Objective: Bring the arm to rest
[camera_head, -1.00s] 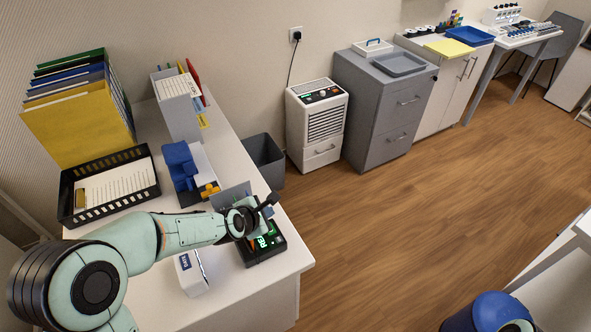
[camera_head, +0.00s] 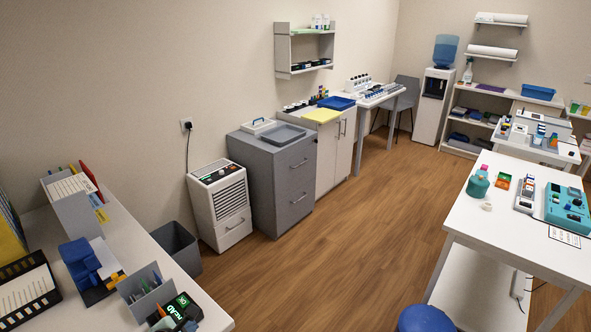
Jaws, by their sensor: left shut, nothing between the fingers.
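Only a small dark part of my left gripper (camera_head: 188,325) shows, at the bottom edge of the head view, in front of a black device (camera_head: 181,308) with a lit green display. It is shut, with nothing seen between its fingers. The rest of my left arm is out of the frame. My right gripper is not in view.
At the left, the white desk (camera_head: 215,318) holds a grey file holder (camera_head: 72,205), a blue tool (camera_head: 80,262) and a black tray (camera_head: 22,292). A grey bin (camera_head: 180,250) stands beside it. A white table (camera_head: 500,240) is at the right. The middle floor is clear.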

